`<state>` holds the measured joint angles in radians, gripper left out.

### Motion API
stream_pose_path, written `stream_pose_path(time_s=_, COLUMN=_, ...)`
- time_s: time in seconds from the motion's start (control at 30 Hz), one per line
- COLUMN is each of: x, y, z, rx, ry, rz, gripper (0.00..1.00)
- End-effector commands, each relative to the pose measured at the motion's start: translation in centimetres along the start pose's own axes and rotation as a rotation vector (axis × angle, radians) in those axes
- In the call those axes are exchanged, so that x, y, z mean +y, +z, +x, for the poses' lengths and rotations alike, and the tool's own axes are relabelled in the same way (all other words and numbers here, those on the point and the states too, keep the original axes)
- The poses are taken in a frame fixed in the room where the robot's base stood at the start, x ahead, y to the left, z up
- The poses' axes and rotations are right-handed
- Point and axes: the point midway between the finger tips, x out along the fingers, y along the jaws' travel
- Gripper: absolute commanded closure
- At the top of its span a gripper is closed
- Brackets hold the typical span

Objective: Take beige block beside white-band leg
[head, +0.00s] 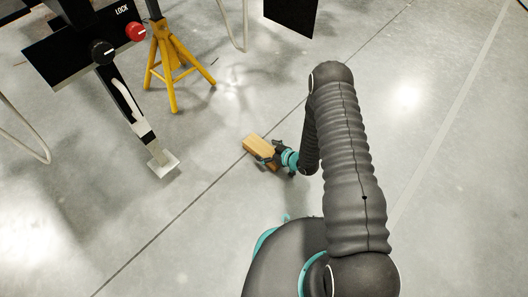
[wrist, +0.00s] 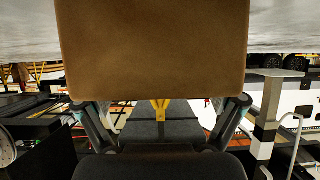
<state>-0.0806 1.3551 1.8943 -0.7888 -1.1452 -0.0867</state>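The beige block (head: 258,146) is at the end of my gripper (head: 272,160) in the head view, right of the white-band leg and clear of it. A dark finger overlaps the block's near end. In the wrist view the block (wrist: 155,50) fills the upper middle. The fingers of my gripper (wrist: 162,110) reach its lower edge on both sides and seem shut on it; their tips are partly hidden. The white-band leg (head: 140,128) is black with a pale square foot on the floor. A banded leg (wrist: 267,115) also shows at the right of the wrist view.
A yellow jack stand (head: 170,62) stands behind the leg. A black panel (head: 85,45) with a red knob (head: 136,31) and a black knob (head: 102,52) is at upper left. A dark panel (head: 292,14) hangs at the top. The floor at right is clear.

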Motion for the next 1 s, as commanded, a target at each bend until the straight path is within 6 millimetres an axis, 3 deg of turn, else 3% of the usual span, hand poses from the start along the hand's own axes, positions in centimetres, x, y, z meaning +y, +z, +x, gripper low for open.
stream_pose_path(time_s=0.03, x=0.0, y=0.0, z=0.0, rx=0.0, ry=0.0, rz=0.0, gripper=0.28)
stream_pose_path(time_s=0.23, x=0.0, y=0.0, z=0.0, rx=0.0, ry=0.0, rz=0.0, gripper=0.75)
stream_pose_path(time_s=0.57, x=0.0, y=-0.3, z=-0.2, rx=0.001, ry=0.0, rz=-0.001, gripper=0.76)
stream_pose_path(time_s=0.77, x=0.1, y=-2.0, z=-1.1, rx=0.002, ry=0.001, rz=-0.002, gripper=0.76)
stream_pose_path(time_s=0.9, x=0.3, y=-4.0, z=-2.6, rx=0.002, ry=0.003, rz=0.0, gripper=0.76)
stream_pose_path(time_s=1.0, x=0.9, y=-3.9, z=-5.2, rx=0.0, ry=0.007, rz=0.004, gripper=0.76)
